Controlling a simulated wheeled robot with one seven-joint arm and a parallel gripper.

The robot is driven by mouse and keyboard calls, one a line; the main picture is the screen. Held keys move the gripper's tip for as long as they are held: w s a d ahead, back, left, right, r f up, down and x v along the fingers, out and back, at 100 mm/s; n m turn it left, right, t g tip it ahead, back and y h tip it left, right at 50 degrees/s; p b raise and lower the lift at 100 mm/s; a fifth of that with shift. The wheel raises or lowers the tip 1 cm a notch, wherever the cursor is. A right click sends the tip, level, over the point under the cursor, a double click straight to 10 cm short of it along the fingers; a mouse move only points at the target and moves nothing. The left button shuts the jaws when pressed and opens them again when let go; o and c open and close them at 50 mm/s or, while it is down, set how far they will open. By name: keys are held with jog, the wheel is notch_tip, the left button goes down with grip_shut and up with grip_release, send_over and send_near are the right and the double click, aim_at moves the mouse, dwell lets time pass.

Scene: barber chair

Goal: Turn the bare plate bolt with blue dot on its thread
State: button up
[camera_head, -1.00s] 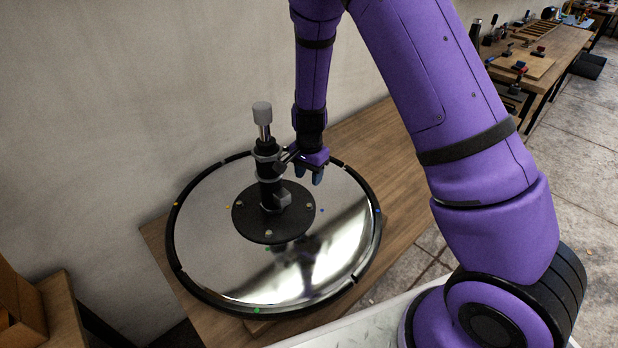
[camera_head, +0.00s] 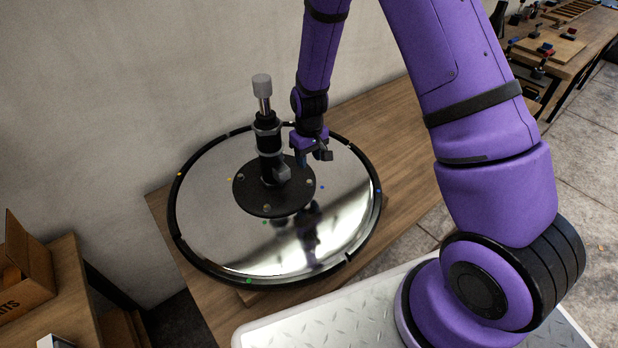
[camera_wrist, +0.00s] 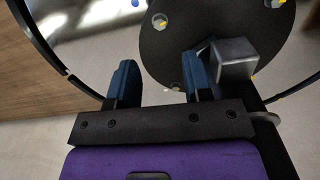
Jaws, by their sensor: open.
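A round black plate (camera_head: 258,201) with a black column (camera_head: 270,150) sits at the centre of a mirror-like disc (camera_head: 205,225). Several pale bolts sit around the plate's rim. The bolt at its right edge (camera_head: 311,184) has a small blue dot (camera_head: 322,187) beside it on the disc. My gripper (camera_head: 312,163) hangs beside the column, above the plate's right rear edge. In the wrist view my gripper (camera_wrist: 162,78) is open, its dark blue fingers apart. A bolt (camera_wrist: 180,86) shows partly behind the right finger; I cannot tell its mark. Another bolt (camera_wrist: 159,21) lies beyond the fingers.
A grey block (camera_head: 283,173) juts from the column; it also shows close to the right finger in the wrist view (camera_wrist: 234,57). The disc rests on a wooden bench (camera_head: 388,140) against a wall. A cardboard box (camera_head: 28,270) stands at lower left.

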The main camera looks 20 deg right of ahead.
aim_at(309, 181)
notch_tip(309, 181, down, 9)
jog(key=shift+r, duration=0.15)
dwell(0.4)
grip_shut()
